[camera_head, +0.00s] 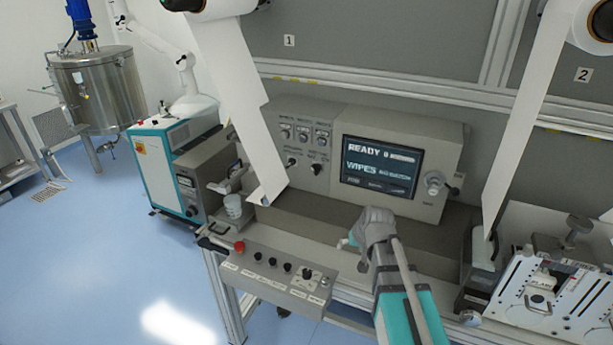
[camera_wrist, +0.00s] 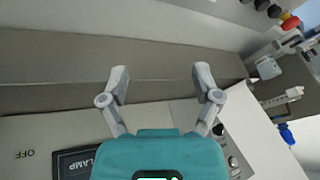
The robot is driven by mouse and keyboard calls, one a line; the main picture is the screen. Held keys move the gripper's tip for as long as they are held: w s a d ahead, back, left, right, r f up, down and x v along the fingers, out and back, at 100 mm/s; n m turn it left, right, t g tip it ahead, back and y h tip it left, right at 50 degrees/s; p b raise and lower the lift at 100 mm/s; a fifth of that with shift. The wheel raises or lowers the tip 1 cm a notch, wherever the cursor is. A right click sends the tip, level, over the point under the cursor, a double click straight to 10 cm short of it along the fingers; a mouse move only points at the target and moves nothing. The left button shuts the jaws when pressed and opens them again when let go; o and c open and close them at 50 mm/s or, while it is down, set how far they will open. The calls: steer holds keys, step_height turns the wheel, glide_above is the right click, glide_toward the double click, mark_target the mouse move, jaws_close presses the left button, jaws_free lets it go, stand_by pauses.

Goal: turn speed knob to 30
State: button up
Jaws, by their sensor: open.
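I cannot read which knob is marked speed. A sloped grey control box (camera_head: 272,281) at the front carries several black knobs, and a larger knob on a light dial plate (camera_head: 307,274) sits at its right. Its setting is too small to read. My gripper (camera_head: 352,240) is right of and above this box, in front of the machine and apart from the knobs. In the wrist view my gripper (camera_wrist: 160,72) is open and empty, with bare grey machine surface between its fingers. That view shows part of the box's black knobs (camera_wrist: 262,6) at the top right.
A red button (camera_head: 239,246) stands at the box's left end. Behind it, an upright panel holds a screen (camera_head: 379,168) reading "READY" and "WIPES". White web (camera_head: 236,95) hangs left of the screen. A metal fixture (camera_head: 550,280) is at right.

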steer(key=w+a+r+t+y+p, duration=0.1)
steer(key=w+a+r+t+y, duration=0.1)
steer(key=w+a+r, duration=0.4)
steer(key=w+a+r+m+t+y+p, duration=0.1)
steer(key=w+a+r+t, duration=0.4)
steer(key=w, duration=0.8)
steer(key=shift+a+r+y+p, duration=0.35)
steer(key=shift+a+r+y, duration=0.1)
steer(key=shift+a, duration=1.4)
steer(key=s+d+f+g+h+b, duration=0.1)
steer(key=s+d+f+g+h, duration=0.1)
steer(key=s+d+f, duration=0.3)
steer(key=s+d+f+g+h+b, duration=0.2)
steer(key=s+d+f+g, duration=0.3)
steer(key=s+d, duration=0.6)
steer(key=s+d+f+g+h+b, duration=0.1)
steer(key=s+d+f+g+h, duration=0.2)
steer(key=s+d, duration=0.5)
steer(key=s+f+g, duration=0.1)
steer(key=s+f, duration=0.1)
steer(key=s, duration=0.7)
steer(key=shift+f, duration=0.2)
steer(key=shift+a, duration=0.1)
